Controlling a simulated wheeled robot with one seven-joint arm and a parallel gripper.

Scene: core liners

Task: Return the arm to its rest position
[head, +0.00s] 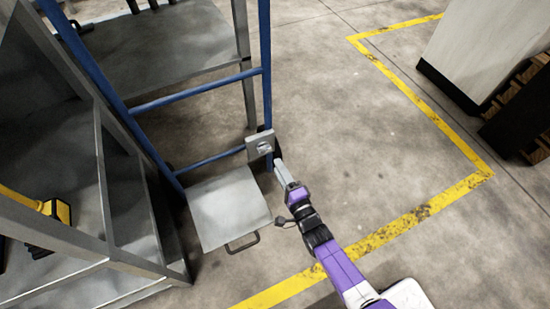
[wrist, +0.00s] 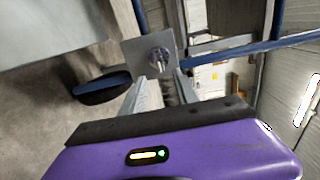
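My arm is purple, black and grey and reaches up from the bottom right of the head view. My gripper (head: 279,165) is at its far end, just right of and below a small square metal plate (head: 259,145) with a round knob. In the wrist view my gripper (wrist: 160,80) has its two grey fingers apart, with nothing held between them. The square plate (wrist: 136,50) and its metal knob (wrist: 159,61) show beyond the fingertips. Whether the fingers touch the plate is hard to tell.
A blue-framed cart (head: 198,90) with a flat metal platform (head: 227,208) stands left of my gripper. Metal shelving (head: 105,180) holds a yellow tool (head: 55,208) at far left. A pale cabinet (head: 480,45) is at upper right. Floor with yellow lines (head: 420,213) is open at right.

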